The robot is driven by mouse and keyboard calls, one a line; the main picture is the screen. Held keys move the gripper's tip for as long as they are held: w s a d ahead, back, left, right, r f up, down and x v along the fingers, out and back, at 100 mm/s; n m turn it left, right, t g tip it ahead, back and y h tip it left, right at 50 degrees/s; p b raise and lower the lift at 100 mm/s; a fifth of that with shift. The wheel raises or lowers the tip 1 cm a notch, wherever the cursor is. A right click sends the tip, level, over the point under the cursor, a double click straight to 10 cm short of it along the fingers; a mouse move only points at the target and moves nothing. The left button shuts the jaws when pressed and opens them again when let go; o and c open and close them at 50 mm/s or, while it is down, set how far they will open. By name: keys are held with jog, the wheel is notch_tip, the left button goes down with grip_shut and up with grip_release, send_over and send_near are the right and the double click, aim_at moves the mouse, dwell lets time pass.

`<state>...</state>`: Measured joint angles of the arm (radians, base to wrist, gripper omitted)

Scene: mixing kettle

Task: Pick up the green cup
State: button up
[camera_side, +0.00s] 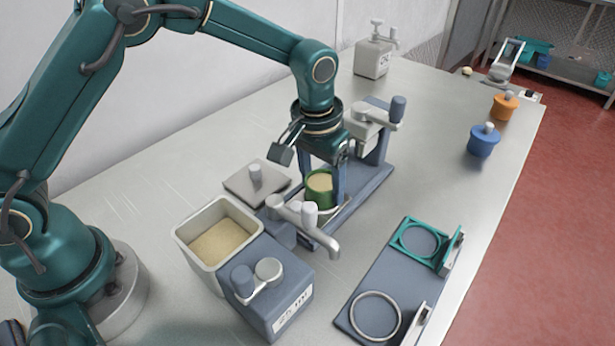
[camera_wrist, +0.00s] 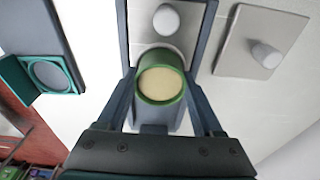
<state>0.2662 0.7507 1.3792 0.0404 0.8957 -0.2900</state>
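The green cup (camera_side: 319,188) holds a pale tan content and stands upright at the mixing station, below my wrist. In the wrist view the green cup (camera_wrist: 161,82) sits between the two fingers of my gripper (camera_wrist: 160,100). My gripper (camera_side: 325,185) reaches down around the cup in the side view. The fingers are spread with the cup between them; I cannot tell whether they touch its sides. The cup's underside and the far finger's contact are hidden.
A blue-grey dispenser with an open bin (camera_side: 218,240) of tan powder stands at the front. A grey lid (camera_side: 256,182) with a knob lies beside it. A fixture plate (camera_side: 395,285) with a teal square holder and a ring lies right. Blue (camera_side: 483,141) and orange (camera_side: 504,106) pots stand at the back right.

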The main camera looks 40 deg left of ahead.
jog(key=c, duration=0.3)
jog(key=shift+r, duration=0.1)
jog(key=shift+r, duration=0.6)
jog(key=r, duration=0.1)
jog(key=a+r, duration=0.1)
jog(key=r, duration=0.1)
jog(key=shift+r, duration=0.25)
jog(key=s+a+r, duration=0.2)
jog(key=a+r, duration=0.4)
jog(key=a, duration=0.4)
jog(key=shift+a, duration=0.25)
jog(key=shift+s, duration=0.1)
